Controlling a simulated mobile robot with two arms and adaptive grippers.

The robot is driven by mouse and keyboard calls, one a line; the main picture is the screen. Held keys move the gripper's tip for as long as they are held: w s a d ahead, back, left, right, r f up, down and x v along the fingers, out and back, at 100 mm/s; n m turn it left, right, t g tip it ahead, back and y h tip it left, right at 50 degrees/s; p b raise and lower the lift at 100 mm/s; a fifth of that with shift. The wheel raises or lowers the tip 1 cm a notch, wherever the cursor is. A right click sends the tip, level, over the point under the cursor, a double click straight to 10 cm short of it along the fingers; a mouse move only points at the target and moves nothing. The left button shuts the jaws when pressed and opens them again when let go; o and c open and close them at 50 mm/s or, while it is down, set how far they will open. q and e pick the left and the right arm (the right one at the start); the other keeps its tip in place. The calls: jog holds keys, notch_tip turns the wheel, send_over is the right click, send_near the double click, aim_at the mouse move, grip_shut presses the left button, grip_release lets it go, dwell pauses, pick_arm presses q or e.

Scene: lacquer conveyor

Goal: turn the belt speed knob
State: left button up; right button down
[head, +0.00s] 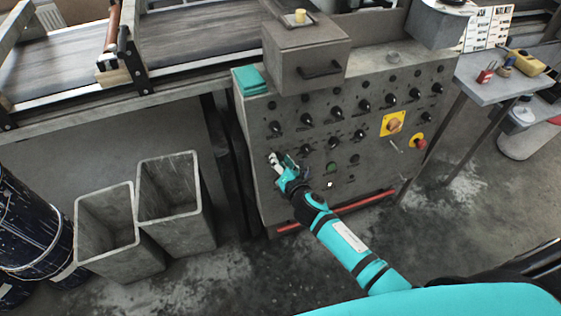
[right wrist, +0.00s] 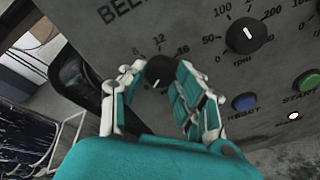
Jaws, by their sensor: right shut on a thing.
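The belt speed knob (right wrist: 160,70) is a round black knob on the grey control panel (head: 262,190), below lettering that starts "BEL" and a scale with 8, 12 and 16. In the right wrist view the fingers of my right gripper (right wrist: 154,88) stand on both sides of it and are shut on it. A pale pointer mark shows on its lower part. In the head view my right gripper (head: 278,162) is at the panel's lower left, and the fingers cover the knob. My left gripper is not in view.
A larger rpm knob (right wrist: 247,33), a blue reset button (right wrist: 245,101) and a green start button (right wrist: 307,82) are right of the gripper. A yellow-plated switch (head: 393,123) and red stop button (head: 419,143) are farther right. Grey bins (head: 178,200) stand left of the panel.

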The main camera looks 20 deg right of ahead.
jog(key=shift+m, duration=0.3)
jog(key=m+t, duration=0.1)
jog(key=m, duration=1.8)
jog(key=m+t, duration=0.1)
jog(key=m, duration=0.9)
jog(key=shift+s+f+t, duration=0.1)
jog(key=shift+f+t, duration=0.2)
dwell(0.3)
jog(key=c, duration=1)
grip_release()
jog(key=shift+o, duration=0.2)
